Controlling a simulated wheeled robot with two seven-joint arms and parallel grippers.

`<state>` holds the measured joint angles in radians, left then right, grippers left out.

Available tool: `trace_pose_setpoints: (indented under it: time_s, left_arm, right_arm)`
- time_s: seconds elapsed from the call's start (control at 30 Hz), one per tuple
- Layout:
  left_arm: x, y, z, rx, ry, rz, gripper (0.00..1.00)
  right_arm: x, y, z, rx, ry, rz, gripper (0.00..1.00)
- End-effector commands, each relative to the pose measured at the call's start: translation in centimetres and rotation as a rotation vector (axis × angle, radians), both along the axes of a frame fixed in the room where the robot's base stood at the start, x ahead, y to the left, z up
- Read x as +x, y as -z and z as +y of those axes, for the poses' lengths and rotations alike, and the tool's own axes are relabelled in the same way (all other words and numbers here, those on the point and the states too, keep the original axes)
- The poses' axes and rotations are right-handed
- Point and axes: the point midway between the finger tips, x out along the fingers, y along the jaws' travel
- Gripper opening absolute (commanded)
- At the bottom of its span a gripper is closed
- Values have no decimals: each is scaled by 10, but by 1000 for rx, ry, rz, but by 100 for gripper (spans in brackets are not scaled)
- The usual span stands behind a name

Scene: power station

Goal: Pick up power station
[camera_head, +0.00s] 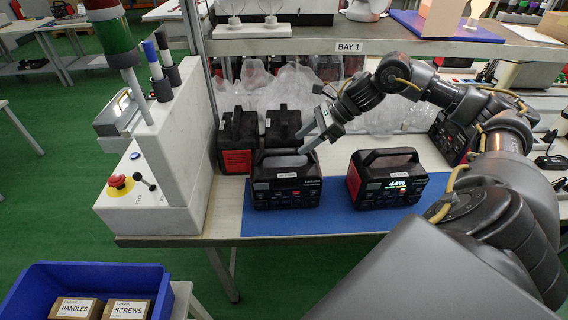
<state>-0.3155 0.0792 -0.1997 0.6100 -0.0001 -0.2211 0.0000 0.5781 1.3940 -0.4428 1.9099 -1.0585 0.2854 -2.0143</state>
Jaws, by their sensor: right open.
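Two black power stations with top handles stand upright on a blue mat (310,222) on the bench. The left power station (287,190) has a dark front. The right power station (388,184) has a red side and a lit display. My right arm reaches in from the right, and my right gripper (308,141) is open above the right end of the left power station's handle. One finger reaches down by the handle; whether it touches cannot be told. My left gripper is not in the view.
More power stations (238,142) stand behind, by clear plastic bags (290,88). A shelf (300,45) marked BAY 1 runs above the bench. A white console (165,165) with a red button is at left. A blue bin (95,275) holds boxes below.

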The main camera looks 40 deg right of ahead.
Motion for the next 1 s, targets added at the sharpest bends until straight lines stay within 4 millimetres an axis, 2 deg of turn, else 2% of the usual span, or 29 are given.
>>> trace_pose_setpoints:
  time_s: [0.17, 0.4, 0.6, 0.8, 1.0]
  left_arm:
    - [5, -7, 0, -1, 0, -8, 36]
    - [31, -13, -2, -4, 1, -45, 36]
    - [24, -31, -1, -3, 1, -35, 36]
    - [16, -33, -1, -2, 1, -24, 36]
    - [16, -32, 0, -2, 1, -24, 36]
  right_arm:
    - [9, 13, 12, 2, -1, 1, 49]
    - [14, 18, 17, 1, -2, 0, 49]
    - [30, 37, 32, 4, -3, 1, 49]
    - [36, 52, 42, 1, -4, 0, 49]
    - [37, 54, 42, 0, -4, -1, 49]
